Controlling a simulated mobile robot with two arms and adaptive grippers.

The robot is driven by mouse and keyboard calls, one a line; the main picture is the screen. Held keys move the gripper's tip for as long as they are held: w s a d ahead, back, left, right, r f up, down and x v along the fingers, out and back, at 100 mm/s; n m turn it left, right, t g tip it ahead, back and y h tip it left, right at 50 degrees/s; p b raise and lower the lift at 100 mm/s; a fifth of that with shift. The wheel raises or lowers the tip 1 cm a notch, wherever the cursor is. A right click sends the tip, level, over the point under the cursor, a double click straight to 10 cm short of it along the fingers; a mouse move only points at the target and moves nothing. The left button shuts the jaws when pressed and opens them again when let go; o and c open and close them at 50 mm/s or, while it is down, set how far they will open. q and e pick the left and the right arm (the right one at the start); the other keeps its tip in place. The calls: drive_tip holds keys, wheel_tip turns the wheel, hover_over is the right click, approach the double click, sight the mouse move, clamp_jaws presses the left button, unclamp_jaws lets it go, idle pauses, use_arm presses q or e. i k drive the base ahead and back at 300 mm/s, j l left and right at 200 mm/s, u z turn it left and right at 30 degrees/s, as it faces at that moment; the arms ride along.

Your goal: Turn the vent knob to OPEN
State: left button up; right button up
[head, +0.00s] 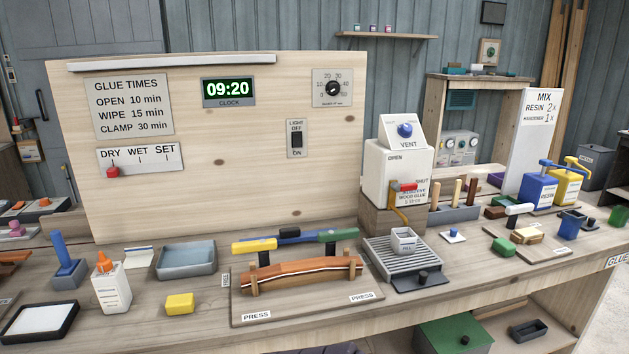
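The vent knob (405,130) is a round blue knob on the sloped white panel marked VENT (408,144), on top of a white glue dispenser (380,176). Small lettering near the knob is too small to read, and I cannot tell which way the knob points. The word OPEN stands on the dispenser's front face, and SHUT stands lower, near a red-handled tap lever (404,187). A tan spout hangs below the lever. Neither of my grippers is in view.
A grey cup (404,240) stands on a slatted drip tray (378,262) below the dispenser. Upright wooden-handled tools (455,194) stand to its right. A clamped curved wooden piece (300,275) lies to the front left. The space before the vent panel is clear.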

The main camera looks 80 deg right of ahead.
sight(405, 130)
drive_tip(key=z, duration=3.25)
